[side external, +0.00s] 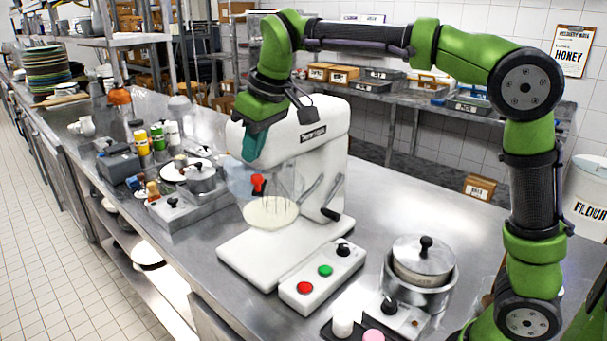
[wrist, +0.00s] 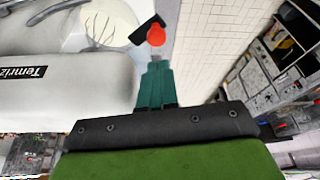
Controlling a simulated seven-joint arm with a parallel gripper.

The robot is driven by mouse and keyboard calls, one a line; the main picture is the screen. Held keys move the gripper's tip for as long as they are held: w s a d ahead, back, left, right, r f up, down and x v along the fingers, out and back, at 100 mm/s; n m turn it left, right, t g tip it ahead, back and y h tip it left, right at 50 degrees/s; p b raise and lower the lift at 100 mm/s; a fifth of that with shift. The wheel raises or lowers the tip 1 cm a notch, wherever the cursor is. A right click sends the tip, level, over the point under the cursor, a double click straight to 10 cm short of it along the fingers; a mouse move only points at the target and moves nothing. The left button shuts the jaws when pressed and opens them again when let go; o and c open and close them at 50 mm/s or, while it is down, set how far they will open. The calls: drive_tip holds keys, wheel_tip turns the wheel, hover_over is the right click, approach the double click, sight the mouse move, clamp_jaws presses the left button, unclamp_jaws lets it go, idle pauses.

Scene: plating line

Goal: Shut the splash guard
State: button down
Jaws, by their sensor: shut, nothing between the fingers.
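The white stand mixer (side external: 315,140) stands on the steel counter, with a cream-coloured bowl (side external: 271,213) under its head. The splash guard (side external: 236,180) is a clear, faintly bluish panel by the bowl, with a red knob (side external: 258,183) on a black mount. Its outline is faint, and I cannot tell exactly how far it is swung. My gripper (side external: 250,158) is shut and empty, pointing down beside the mixer head, above the knob. In the wrist view the teal fingers (wrist: 155,72) point at the red knob (wrist: 156,36); whether they touch is unclear.
A control box (side external: 322,280) with red and green buttons sits in front of the mixer. A lidded pot (side external: 420,270) stands to the right. A burner unit with a small pot (side external: 201,179) and several bottles crowd the left. Bare counter lies behind the pot.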

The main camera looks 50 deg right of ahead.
drive_tip(key=x, duration=0.3)
drive_tip(key=shift+w+f, duration=0.1)
drive_tip(key=shift+f, duration=0.2)
drive_tip(key=shift+s+d+n+y, duration=0.4)
drive_tip(key=shift+s+d+n, duration=0.4)
drive_tip(key=shift+s+n, duration=0.2)
drive_tip(key=s+d+n+g+y, duration=0.2)
drive_tip(key=d+n+g, duration=0.1)
drive_tip(key=d+n, duration=0.8)
drive_tip(key=shift+s+d, duration=0.3)
drive_tip(key=shift+d, duration=1.4)
drive_tip(key=shift+d, duration=0.15)
